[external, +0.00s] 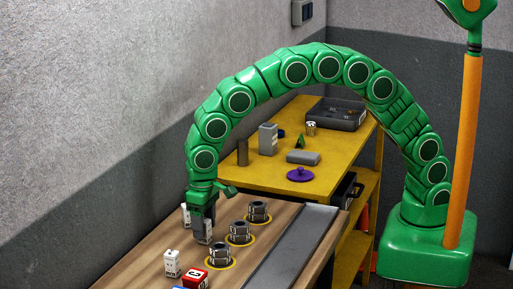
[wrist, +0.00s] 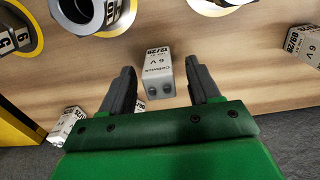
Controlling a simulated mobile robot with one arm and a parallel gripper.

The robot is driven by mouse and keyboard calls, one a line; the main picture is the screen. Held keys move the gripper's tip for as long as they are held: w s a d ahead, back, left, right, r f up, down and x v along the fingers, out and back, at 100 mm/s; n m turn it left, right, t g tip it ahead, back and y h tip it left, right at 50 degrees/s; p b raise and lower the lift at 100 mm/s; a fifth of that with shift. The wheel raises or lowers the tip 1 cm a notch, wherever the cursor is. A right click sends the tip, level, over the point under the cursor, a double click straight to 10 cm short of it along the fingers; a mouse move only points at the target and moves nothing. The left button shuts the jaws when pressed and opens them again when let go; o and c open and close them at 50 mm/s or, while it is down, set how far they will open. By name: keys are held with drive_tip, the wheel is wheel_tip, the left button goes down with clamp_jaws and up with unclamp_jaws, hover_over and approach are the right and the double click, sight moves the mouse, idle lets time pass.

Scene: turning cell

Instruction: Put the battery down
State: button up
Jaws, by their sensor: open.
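A pale grey-white battery marked "6 V" (wrist: 158,70) sits between the two fingers of my gripper (wrist: 159,82) in the wrist view. The fingers are open, with a visible gap on each side of the battery. In the external view my gripper (external: 203,212) points down over the wooden bench, and the battery (external: 206,235) shows just below it, upright and partly covered by the fingers. Its base seems to be on the bench top, but the contact is not clear.
Similar white blocks (external: 172,263) (wrist: 300,44) stand nearby, with a red block (external: 195,278) at the front. Several dark round fixtures (external: 239,232) on yellow rings line the bench right of my gripper. A grey strip (external: 302,243) runs beyond them. A yellow table (external: 345,150) stands behind.

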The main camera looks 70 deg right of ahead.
sight(203, 222)
wheel_tip(203, 222, up, 10)
drive_tip(key=shift+r, duration=0.25)
drive_tip(key=shift+d+r, duration=0.1)
drive_tip(key=shift+d, duration=0.15)
drive_tip(key=s+d+r, duration=0.2)
drive_tip(key=s+d, duration=0.2)
drive_tip(key=d, duration=0.5)
drive_tip(key=s+d+r+g, duration=0.15)
drive_tip(key=s+d, duration=0.25)
drive_tip(key=d, duration=0.5)
drive_tip(key=s+d+r+t, duration=0.1)
drive_tip(key=s+d+r, duration=0.3)
drive_tip(key=d, duration=0.5)
drive_tip(key=s+d+f, duration=0.1)
drive_tip(key=s+d, duration=0.3)
drive_tip(key=s, duration=0.4)
drive_tip(key=s+d+f+g, duration=0.1)
drive_tip(key=s+d+f, duration=0.1)
drive_tip(key=s+d, duration=0.3)
drive_tip(key=s+d+f, duration=0.1)
drive_tip(key=s+d, duration=0.3)
drive_tip(key=s, duration=0.7)
drive_tip(key=shift+s+d+f, duration=0.15)
drive_tip(key=shift+d, duration=0.15)
